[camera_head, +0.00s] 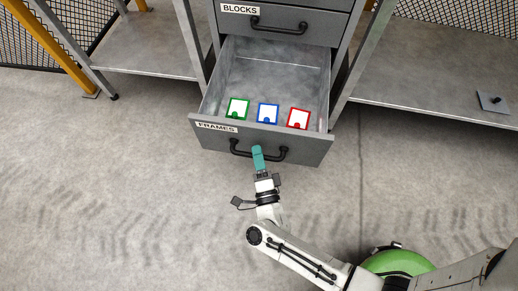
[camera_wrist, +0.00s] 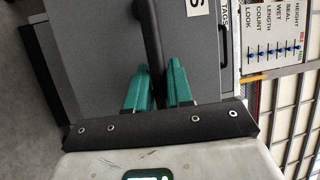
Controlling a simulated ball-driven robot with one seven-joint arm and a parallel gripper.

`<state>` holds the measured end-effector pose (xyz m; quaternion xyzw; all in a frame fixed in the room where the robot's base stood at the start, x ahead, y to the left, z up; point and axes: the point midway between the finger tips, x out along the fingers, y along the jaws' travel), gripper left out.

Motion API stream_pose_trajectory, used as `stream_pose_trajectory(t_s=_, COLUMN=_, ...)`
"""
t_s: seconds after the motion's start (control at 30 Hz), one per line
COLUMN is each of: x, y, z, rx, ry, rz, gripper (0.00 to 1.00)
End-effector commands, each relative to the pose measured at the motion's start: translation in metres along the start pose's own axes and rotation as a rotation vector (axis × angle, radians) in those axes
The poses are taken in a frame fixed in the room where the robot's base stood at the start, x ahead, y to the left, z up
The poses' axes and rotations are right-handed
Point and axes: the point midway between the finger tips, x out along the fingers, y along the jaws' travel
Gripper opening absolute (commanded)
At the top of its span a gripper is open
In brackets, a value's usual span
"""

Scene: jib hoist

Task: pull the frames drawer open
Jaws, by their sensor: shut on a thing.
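The FRAMES drawer (camera_head: 215,141) is pulled out of the grey cabinet, and its inside shows. Its black bar handle (camera_head: 276,155) runs across the front panel; the handle also shows in the wrist view (camera_wrist: 152,35). My gripper (camera_head: 258,153) is at the middle of the handle, with its teal fingers shut on it. In the wrist view the teal fingers (camera_wrist: 160,75) stand on either side of the bar. Inside the drawer lie a green frame (camera_head: 237,108), a blue frame (camera_head: 268,113) and a red frame (camera_head: 298,118).
The BLOCKS drawer (camera_head: 285,20) above is shut. Metal shelves stand left (camera_head: 150,50) and right (camera_head: 440,75) of the cabinet. A small grey plate with a dark knob (camera_head: 493,101) lies on the right shelf. The concrete floor in front is clear.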

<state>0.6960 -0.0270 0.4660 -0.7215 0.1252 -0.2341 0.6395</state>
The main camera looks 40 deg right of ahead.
Motion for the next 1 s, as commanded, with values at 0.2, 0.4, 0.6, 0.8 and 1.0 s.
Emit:
stream_pose_trajectory(t_s=0.2, x=-0.001, y=0.002, z=0.0, rx=0.0, ry=-0.001, rz=0.004, gripper=0.0)
stream_pose_trajectory(t_s=0.4, x=-0.001, y=0.001, z=0.0, rx=0.0, ry=-0.001, rz=0.004, gripper=0.33)
stream_pose_trajectory(t_s=0.6, x=0.0, y=0.001, z=0.0, rx=0.0, ry=-0.001, rz=0.002, gripper=0.42)
stream_pose_trajectory(t_s=0.8, x=-0.004, y=0.001, z=0.0, rx=0.0, ry=-0.001, rz=0.002, gripper=0.42)
stream_pose_trajectory(t_s=1.0, x=-0.031, y=0.001, z=0.0, rx=-0.001, ry=-0.003, rz=0.005, gripper=0.42)
